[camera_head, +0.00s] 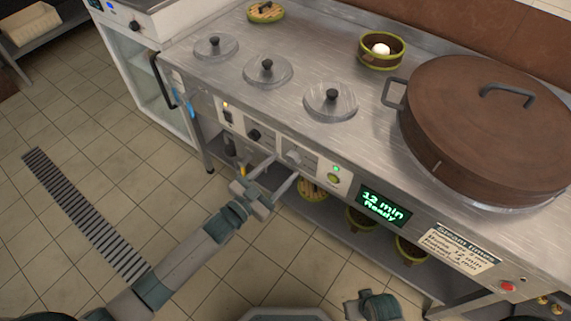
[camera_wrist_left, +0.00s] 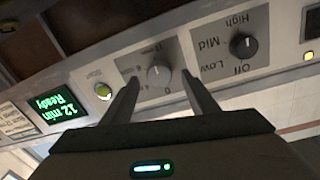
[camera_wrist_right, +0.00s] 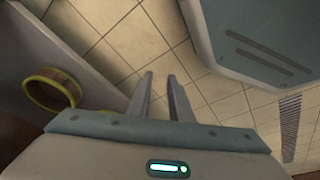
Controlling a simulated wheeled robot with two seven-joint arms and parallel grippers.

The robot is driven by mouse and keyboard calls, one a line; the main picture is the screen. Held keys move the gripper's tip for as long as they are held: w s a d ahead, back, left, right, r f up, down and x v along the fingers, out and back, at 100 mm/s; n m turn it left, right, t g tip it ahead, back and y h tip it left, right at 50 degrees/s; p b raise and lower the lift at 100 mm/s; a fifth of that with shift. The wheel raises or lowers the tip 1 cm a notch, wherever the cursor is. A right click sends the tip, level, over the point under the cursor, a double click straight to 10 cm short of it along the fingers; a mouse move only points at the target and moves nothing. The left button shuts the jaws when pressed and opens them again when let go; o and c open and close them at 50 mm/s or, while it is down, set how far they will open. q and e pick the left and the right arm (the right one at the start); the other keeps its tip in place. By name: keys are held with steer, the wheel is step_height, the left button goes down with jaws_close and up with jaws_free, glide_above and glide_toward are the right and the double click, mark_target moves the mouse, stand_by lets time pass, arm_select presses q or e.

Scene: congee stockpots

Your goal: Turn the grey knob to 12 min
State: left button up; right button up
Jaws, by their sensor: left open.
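The grey knob (camera_head: 293,157) sits on the stove's front panel, and it also shows in the left wrist view (camera_wrist_left: 158,75) on a grey plate with time marks. My left gripper (camera_head: 281,173) is open, facing the panel. In the left wrist view, its fingertips (camera_wrist_left: 160,82) stand on either side of the knob with visible gaps; contact is not visible. A green display (camera_head: 384,205) reads "12 min Ready". My right gripper (camera_wrist_right: 160,77) is open and empty above the tiled floor, away from the panel.
A black Off-Low-Mid-High knob (camera_wrist_left: 243,45) is beside the grey knob. A green button (camera_wrist_left: 103,91) is on the other side. A large brown-lidded pot (camera_head: 490,125) and a steamer basket (camera_head: 382,50) stand on the stove top. More baskets sit on the shelf below.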

arm_select(q)
steer(key=v, duration=1.4)
steer(key=shift+s+a, duration=0.25)
steer(key=shift+s, duration=0.1)
arm_select(e)
steer(key=shift+r, duration=0.8)
steer(key=shift+w, duration=0.15)
arm_select(q)
steer(key=s+a+f+n+g+y+p, duration=0.1)
steer(key=a+f+n+y+p, duration=0.2)
steer(key=f, duration=0.5)
steer(key=s+a+f+n+g+y+p, duration=0.1)
steer(key=a+f+n+y, duration=0.2)
steer(key=f, duration=0.6)
steer(key=s+a+f+n+g+y+p, duration=0.1)
steer(key=s+f+g+y, duration=0.3)
steer(key=s+f, duration=1)
steer(key=s+n+g+p, duration=0.1)
steer(key=s+g, duration=0.1)
steer(key=shift+s+a+f, duration=0.25)
steer(key=shift+s+a, duration=0.1)
steer(key=shift+a, duration=0.05)
arm_select(e)
step_height(320, 180, down, 6)
steer(key=a+t, duration=0.2)
steer(key=shift+w+a+t+y, duration=0.3)
steer(key=shift+w+a+y, duration=0.05)
steer(key=shift+y, duration=0.05)
steer(key=shift+r, duration=0.1)
